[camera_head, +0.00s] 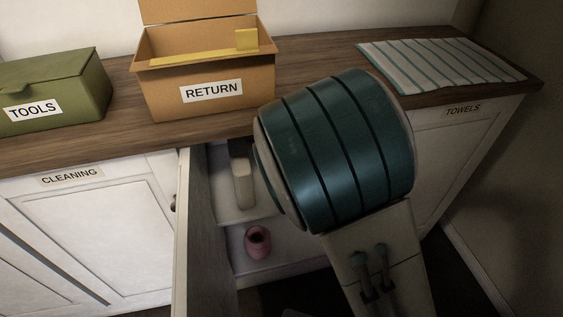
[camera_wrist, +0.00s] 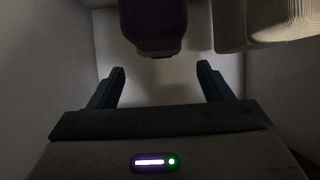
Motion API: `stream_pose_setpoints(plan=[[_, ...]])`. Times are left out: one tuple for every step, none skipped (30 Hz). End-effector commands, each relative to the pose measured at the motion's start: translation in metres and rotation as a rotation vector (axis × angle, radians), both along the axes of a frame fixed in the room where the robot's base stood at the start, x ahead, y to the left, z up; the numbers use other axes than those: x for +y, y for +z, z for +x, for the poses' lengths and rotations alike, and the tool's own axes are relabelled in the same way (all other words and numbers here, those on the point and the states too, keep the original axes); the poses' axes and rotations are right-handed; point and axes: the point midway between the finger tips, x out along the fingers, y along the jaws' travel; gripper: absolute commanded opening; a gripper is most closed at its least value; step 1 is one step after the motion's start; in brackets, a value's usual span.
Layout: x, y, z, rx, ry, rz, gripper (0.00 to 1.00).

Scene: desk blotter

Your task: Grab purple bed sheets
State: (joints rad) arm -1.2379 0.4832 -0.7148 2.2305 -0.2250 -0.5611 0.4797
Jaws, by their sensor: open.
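A dark purple, rounded bundle (camera_wrist: 152,22) is at the top centre of the wrist view; it may be the purple bed sheets, but the light is dim. My gripper (camera_wrist: 160,74) is open and empty, its two dark fingers pointing toward the bundle. The bundle lies beyond the fingertips, not between them. In the head view, my arm hides the gripper and part of the open cabinet. A small pink-purple item (camera_head: 257,242) with a dark hollow sits on the cabinet's lower level; I cannot tell whether it is the same thing.
A pale, layered item (camera_wrist: 270,22) is at the wrist view's upper right. Cabinet walls enclose the gripper closely. The open cabinet door (camera_head: 190,215) stands left of my arm. A RETURN box (camera_head: 165,95), green TOOLS box (camera_head: 75,95) and striped towel (camera_head: 440,62) are on the counter.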

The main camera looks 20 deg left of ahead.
Motion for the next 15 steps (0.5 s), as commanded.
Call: stream_pose_setpoints(plan=[[0.001,-0.002,0.001,0.000,0.000,-0.001,0.73],[0.001,-0.003,0.002,0.000,0.000,-0.002,0.73],[0.002,-0.005,0.004,0.000,0.000,-0.002,0.73],[0.003,-0.008,0.006,0.001,0.000,-0.003,0.73],[0.005,-0.010,0.008,0.000,0.000,-0.002,0.73],[0.007,-0.014,0.011,-0.001,0.002,-0.004,0.73],[0.009,-0.017,0.013,0.000,0.001,-0.004,0.73],[0.010,-0.019,0.016,-0.001,0.001,-0.004,0.73],[0.013,-0.023,0.019,-0.001,0.001,-0.003,0.73],[0.014,-0.025,0.021,0.000,0.001,-0.004,0.73],[0.016,-0.026,0.025,-0.002,0.001,-0.003,0.73],[0.018,-0.027,0.029,-0.002,0.001,-0.003,0.73],[0.019,-0.029,0.031,-0.002,0.001,-0.003,0.73],[0.020,-0.029,0.033,-0.001,0.000,-0.002,0.73],[0.022,-0.030,0.034,-0.001,0.001,-0.001,0.73]])
